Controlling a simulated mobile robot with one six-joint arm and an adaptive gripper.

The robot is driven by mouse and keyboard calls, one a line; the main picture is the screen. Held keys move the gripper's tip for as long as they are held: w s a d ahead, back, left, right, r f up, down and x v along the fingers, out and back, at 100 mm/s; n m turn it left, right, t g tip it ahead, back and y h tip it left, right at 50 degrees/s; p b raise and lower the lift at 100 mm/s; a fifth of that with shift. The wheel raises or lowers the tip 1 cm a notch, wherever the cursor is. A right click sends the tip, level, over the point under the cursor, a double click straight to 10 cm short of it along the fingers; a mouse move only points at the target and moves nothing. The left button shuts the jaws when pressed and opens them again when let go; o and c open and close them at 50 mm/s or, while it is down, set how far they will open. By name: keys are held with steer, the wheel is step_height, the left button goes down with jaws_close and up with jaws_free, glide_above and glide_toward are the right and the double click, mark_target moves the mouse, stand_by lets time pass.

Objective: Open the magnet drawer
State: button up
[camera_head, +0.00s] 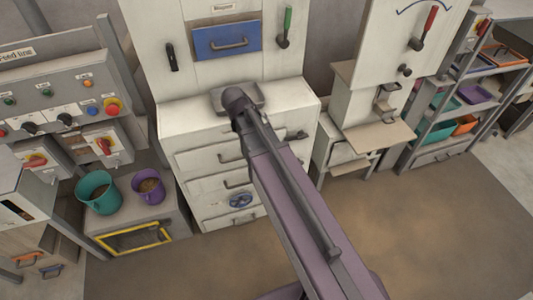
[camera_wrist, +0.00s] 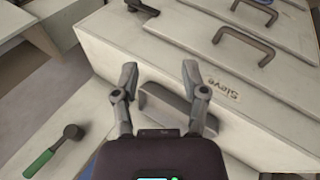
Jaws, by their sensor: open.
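The magnet drawer (camera_head: 227,41) is a blue front with a grey bar handle (camera_head: 230,46), under a small label on the white cabinet in the head view. It looks shut. My gripper (camera_wrist: 160,73) is open in the wrist view, its two fingers apart with nothing held. A grey handle-like part (camera_wrist: 166,103) near a "Sieve" label (camera_wrist: 223,90) shows between and below the fingers; contact cannot be told. In the head view my arm's end is in front of the cabinet's ledge, below the blue drawer, and hides the fingers.
A green-handled lever (camera_head: 287,25) hangs right of the blue drawer and shows in the wrist view (camera_wrist: 54,152). A black lever (camera_head: 171,56) is on the left. White drawers (camera_head: 215,157) lie below the ledge. Teal (camera_head: 97,192) and purple (camera_head: 149,188) buckets stand left. Floor on the right is clear.

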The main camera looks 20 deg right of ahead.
steer(key=s+f+m+g+y+b, duration=0.1)
steer(key=s+f+y, duration=0.3)
steer(key=s, duration=0.6)
steer(key=shift+s+a+m+g, duration=0.15)
steer(key=shift+a+m+g, duration=0.25)
steer(key=shift+m+g, duration=0.25)
steer(key=w+a+r+n+t+h+p, duration=0.1)
steer(key=w+r+n+t+h, duration=0.2)
steer(key=w, duration=0.5)
steer(key=w+r+n+t+h+p, duration=0.1)
steer(key=w+r+h, duration=0.2)
steer(key=w+r, duration=0.35)
steer(key=w+a+r+n+t+h+p, duration=0.1)
steer(key=w+a+r+n+t, duration=0.2)
steer(key=w+a+r, duration=0.2)
steer(key=w+a+r+n+t+h+p, duration=0.1)
steer(key=w+a+r+n+t+h, duration=0.1)
steer(key=w, duration=0.8)
steer(key=a+r+n+t, duration=0.1)
steer(key=a+r+t, duration=0.1)
steer(key=a+r, duration=0.1)
steer(key=shift+a+r+h, duration=0.25)
steer(key=shift+a+h, duration=0.05)
steer(key=shift+a, duration=0.4)
steer(key=shift+w, duration=0.2)
